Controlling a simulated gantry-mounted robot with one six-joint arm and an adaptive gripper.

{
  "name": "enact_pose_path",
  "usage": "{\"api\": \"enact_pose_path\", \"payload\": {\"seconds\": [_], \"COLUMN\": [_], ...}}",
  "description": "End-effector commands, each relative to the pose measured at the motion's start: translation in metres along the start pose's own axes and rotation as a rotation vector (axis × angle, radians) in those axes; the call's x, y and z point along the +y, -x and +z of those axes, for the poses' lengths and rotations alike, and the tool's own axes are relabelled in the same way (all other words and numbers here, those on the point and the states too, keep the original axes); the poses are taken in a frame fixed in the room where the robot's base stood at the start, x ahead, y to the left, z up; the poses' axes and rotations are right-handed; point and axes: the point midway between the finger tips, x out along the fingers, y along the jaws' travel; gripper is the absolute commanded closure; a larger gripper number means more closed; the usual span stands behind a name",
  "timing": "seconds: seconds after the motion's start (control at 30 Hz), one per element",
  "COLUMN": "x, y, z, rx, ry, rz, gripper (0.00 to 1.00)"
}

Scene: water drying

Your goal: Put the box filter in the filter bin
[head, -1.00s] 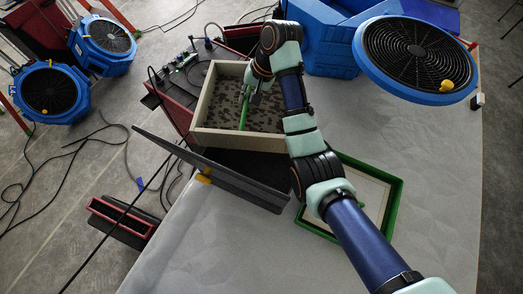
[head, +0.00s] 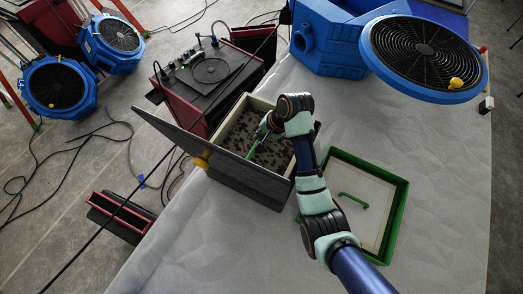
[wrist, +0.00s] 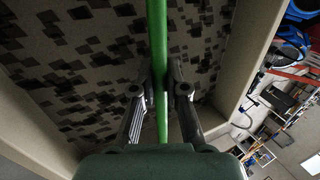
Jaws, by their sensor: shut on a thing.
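The box filter has a beige frame (head: 262,101), a dark-speckled face and a green handle (head: 254,148). My gripper (head: 262,136) is shut on that handle; the wrist view shows both fingers (wrist: 160,88) pressed against the green bar (wrist: 158,40). The speckled face (wrist: 80,45) lies behind the fingers. A dark grey bin (head: 245,187), which seems to be the filter bin, has its lid (head: 180,132) standing open to the left. The filter is over or partly within the bin's opening; its lower edge is hidden, so I cannot tell how deep it sits.
A red and black machine (head: 205,85) stands behind the bin. A blue fan unit (head: 330,45) with a round grille (head: 425,50) is at the back right.

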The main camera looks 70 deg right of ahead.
Motion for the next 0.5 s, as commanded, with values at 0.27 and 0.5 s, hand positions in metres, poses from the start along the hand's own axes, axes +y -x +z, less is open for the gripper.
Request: {"api": "enact_pose_path", "payload": {"seconds": [0.27,0.5], "x": [0.021,0.026], "y": [-0.048,-0.058], "z": [-0.001,-0.001], "rx": [0.001,0.001], "ry": [0.001,0.001], "rz": [-0.003,-0.002], "gripper": [1.00,1.00]}}
